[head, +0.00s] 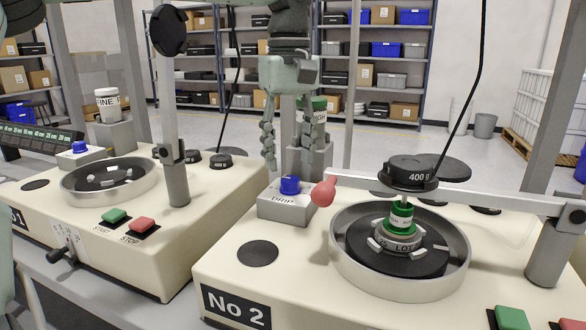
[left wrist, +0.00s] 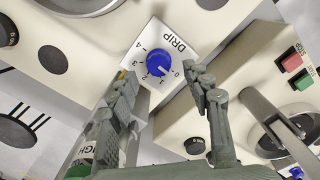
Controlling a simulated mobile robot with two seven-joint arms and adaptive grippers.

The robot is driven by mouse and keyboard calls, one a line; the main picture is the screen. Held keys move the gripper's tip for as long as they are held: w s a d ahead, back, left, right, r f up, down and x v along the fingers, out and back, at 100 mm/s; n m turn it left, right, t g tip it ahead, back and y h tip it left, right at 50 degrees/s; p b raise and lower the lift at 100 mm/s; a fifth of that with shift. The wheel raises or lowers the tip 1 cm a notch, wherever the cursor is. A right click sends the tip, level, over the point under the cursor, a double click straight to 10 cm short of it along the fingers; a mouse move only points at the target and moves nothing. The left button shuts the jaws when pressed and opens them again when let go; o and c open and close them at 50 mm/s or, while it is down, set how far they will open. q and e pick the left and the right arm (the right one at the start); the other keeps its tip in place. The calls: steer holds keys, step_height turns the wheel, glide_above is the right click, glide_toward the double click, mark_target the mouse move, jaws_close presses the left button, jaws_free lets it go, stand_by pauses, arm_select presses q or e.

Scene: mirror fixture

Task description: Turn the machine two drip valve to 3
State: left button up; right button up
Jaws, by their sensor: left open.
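The machine two drip valve is a blue knob (head: 290,185) on a grey block marked DRIP (head: 287,208), on the No 2 machine (head: 240,277). In the left wrist view the blue knob (left wrist: 160,60) sits on a white dial face (left wrist: 184,34) numbered 0 to 4. A small light mark shows on the knob's lower right side, towards the 0 and 1 end; its exact reading is hard to tell. My left gripper (head: 288,166) points down, open and empty, above the knob. Its fingertips (left wrist: 163,78) appear apart from the knob. My right gripper is not in view.
A balance arm with a red tip (head: 324,191) and a 400 g weight (head: 409,174) lies right of the knob. A green-capped bottle (head: 313,120) stands behind my left gripper. Machine one (head: 120,240) has its own blue knob (head: 79,147).

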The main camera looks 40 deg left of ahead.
mark_target(290, 178)
arm_select(q)
step_height(290, 178, down, 3)
steer(key=shift+r, duration=0.15)
steer(key=shift+f, duration=0.4)
steer(key=shift+w+f, duration=0.1)
steer(key=shift+f, duration=0.1)
jaws_close()
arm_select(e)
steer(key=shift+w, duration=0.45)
